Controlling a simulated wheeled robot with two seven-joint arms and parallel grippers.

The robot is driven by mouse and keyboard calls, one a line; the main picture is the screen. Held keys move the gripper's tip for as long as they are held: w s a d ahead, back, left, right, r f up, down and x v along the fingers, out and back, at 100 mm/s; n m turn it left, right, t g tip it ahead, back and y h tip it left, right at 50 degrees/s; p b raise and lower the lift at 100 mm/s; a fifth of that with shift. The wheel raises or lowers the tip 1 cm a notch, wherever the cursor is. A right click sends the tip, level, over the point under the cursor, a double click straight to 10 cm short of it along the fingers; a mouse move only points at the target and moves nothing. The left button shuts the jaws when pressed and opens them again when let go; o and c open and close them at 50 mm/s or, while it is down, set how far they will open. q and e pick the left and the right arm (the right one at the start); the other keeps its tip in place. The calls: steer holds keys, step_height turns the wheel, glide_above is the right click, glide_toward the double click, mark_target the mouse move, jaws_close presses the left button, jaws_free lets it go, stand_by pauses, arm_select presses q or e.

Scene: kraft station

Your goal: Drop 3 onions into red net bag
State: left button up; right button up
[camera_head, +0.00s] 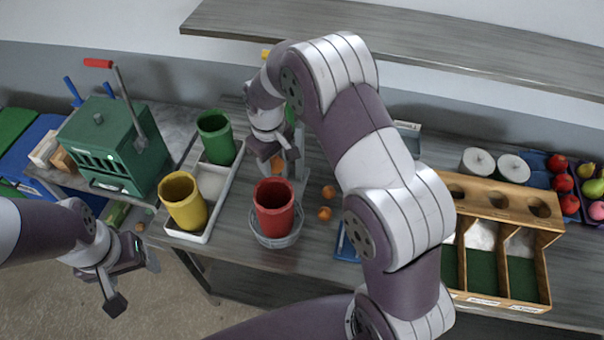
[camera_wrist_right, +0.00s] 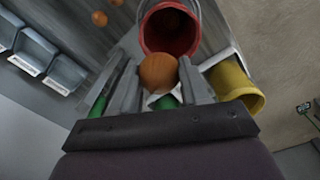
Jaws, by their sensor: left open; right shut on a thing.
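A red, open-topped container (camera_head: 274,207), the only red bag-like thing in view, stands upright in a grey ring-like holder (camera_head: 283,240). My right gripper (camera_wrist_right: 158,88) is shut on an orange-brown onion (camera_wrist_right: 158,70). In the head view this onion (camera_head: 277,163) shows just behind the red container's rim, partly hidden by the gripper. In the right wrist view the red container's mouth (camera_wrist_right: 168,32) is just beyond the onion. Two loose onions (camera_head: 329,191) (camera_head: 324,213) lie on the table right of the container. My left gripper (camera_head: 133,280) is open and empty, low at the left, off the table.
A yellow container (camera_head: 183,200) and a green container (camera_head: 216,137) stand at a white tray (camera_head: 208,228) left of the red one. A green press (camera_head: 108,145) stands further left. A wooden compartment rack (camera_head: 505,210) is at the right. My right arm hides the middle of the table.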

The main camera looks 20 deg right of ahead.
mark_target(278, 167)
steer(key=shift+w, duration=0.15)
steer(key=f+b, duration=0.1)
steer(key=d+f+b, duration=0.1)
steer(key=f, duration=0.1)
steer(key=shift+s+b, duration=0.2)
steer(key=shift+b, duration=0.15)
steer(key=shift+w+a+f+b, duration=0.1)
steer(key=shift+a+f+b, duration=0.05)
steer(key=shift+f+b, duration=0.4)
steer(key=shift+a+f+b, duration=0.1)
steer(key=shift+f+b, duration=0.3)
steer(key=shift+f, duration=0.25)
steer(key=shift+w+a+f, duration=0.1)
steer(key=shift+f, duration=0.2)
arm_select(q)
steer(key=f, duration=0.3)
steer(key=shift+s+d+f, duration=0.1)
steer(key=shift+d+f, duration=0.2)
steer(key=shift+f, duration=0.1)
arm_select(e)
steer(key=shift+r, duration=0.1)
arm_select(q)
steer(key=shift+d, duration=0.1)
